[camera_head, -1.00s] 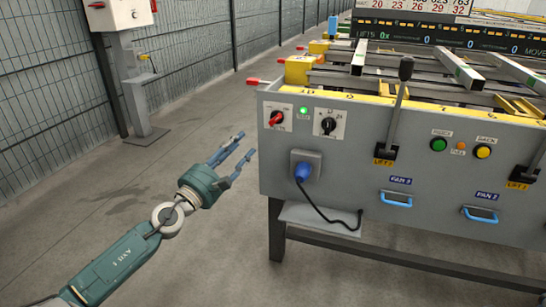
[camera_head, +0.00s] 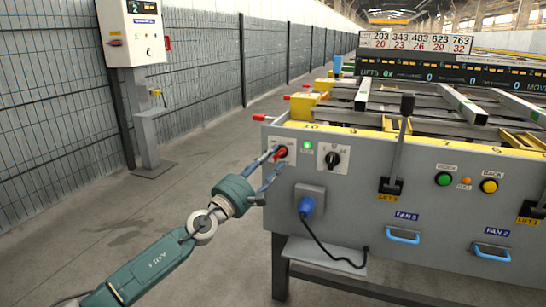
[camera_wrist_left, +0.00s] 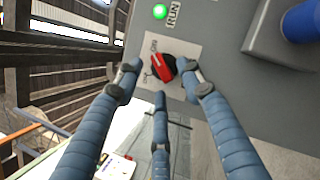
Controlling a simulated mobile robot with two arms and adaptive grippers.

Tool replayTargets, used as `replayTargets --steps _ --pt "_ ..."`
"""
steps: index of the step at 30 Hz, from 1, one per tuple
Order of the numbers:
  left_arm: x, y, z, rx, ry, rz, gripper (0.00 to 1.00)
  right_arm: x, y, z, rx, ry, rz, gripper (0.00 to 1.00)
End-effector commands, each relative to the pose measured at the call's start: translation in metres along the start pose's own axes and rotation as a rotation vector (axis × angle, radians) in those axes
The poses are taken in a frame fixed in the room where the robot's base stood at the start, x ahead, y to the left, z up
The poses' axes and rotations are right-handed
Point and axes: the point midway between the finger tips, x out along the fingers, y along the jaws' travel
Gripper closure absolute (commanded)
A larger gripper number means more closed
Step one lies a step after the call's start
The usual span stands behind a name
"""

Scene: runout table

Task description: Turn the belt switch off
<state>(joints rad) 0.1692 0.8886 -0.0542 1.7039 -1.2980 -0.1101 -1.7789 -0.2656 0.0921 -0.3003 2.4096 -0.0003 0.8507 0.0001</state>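The belt switch is a red and black rotary knob (camera_wrist_left: 164,66) on a white plate on the grey panel. The lamp (camera_wrist_left: 160,12) also glows in the left wrist view. My left gripper (camera_head: 271,165) is open, its fingers on either side of the knob. In the left wrist view its fingers (camera_wrist_left: 162,78) spread around the knob; whether they touch it I cannot tell. My right gripper is not in view.
A black selector (camera_head: 332,159) sits right of the knob. A blue plug (camera_head: 306,206) with a black cable is below. A lever (camera_head: 401,145) and green and yellow buttons stand further right. A white box on a post (camera_head: 133,32) stands by the mesh fence.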

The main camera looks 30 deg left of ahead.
Motion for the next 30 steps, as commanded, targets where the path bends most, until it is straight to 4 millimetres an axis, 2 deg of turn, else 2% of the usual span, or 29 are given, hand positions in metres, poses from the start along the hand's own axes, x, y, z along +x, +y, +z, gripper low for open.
replayTargets --steps 6,15,16,21,22,30 --pt "0.014 0.000 0.001 0.001 -0.001 0.001 0.61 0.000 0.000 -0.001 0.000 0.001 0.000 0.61" --pt "0.016 -0.001 0.000 0.000 0.000 -0.001 0.61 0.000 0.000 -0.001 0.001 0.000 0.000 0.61" --pt "0.016 -0.001 0.000 0.000 0.000 -0.001 0.63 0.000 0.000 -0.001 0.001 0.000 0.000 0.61" --pt "0.015 -0.001 0.000 0.000 0.000 -0.001 0.97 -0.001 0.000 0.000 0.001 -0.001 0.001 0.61" --pt "0.015 -0.001 0.000 0.000 0.000 -0.001 1.00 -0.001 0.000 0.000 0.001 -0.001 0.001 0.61" --pt "0.015 -0.001 0.000 -0.015 -0.001 0.005 1.00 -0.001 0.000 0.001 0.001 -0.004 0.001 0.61"
